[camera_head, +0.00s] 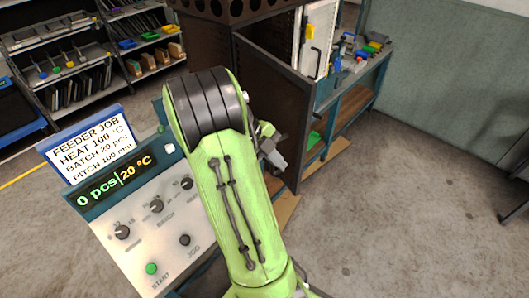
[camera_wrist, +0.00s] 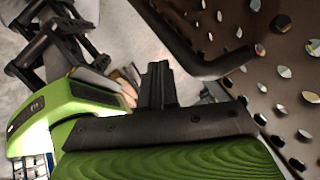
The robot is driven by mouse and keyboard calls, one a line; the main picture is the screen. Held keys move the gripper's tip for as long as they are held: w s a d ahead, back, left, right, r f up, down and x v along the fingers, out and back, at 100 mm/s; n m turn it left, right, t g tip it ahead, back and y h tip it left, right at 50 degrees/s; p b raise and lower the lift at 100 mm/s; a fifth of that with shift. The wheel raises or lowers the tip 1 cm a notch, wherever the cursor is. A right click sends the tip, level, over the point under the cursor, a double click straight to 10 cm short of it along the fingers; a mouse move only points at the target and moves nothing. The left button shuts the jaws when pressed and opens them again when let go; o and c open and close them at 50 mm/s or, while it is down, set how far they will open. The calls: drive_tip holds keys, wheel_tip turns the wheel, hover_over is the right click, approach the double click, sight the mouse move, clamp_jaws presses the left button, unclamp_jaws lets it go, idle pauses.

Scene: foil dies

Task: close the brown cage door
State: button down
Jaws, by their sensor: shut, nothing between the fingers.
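The brown cage door (camera_head: 282,98) is a tall dark panel standing ajar at an angle to the cage, right of my arm in the head view. In the wrist view its perforated face (camera_wrist: 265,55) fills the right side, and a dark bar-like handle (camera_wrist: 215,68) runs in front of it. My gripper (camera_head: 272,152) is low beside the door's near face, partly hidden by my green arm. In the wrist view its dark fingers (camera_wrist: 158,82) are together and empty, just left of the handle; I cannot tell whether they touch it.
The brown cage (camera_head: 232,12) has a perforated upper edge. A control panel (camera_head: 150,225) with knobs stands close on the left. A blue workbench (camera_head: 350,105) with tools is behind the door. Open floor (camera_head: 420,215) lies to the right.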

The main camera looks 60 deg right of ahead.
sight(298, 165)
drive_tip(key=shift+s+d+r+p, duration=0.1)
drive_tip(key=shift+s+d+p, duration=0.2)
drive_tip(key=shift+d, duration=0.5)
drive_tip(key=shift+s+d+r+p, duration=0.1)
drive_tip(key=shift+s+d, duration=0.25)
drive_tip(key=shift+d, duration=0.45)
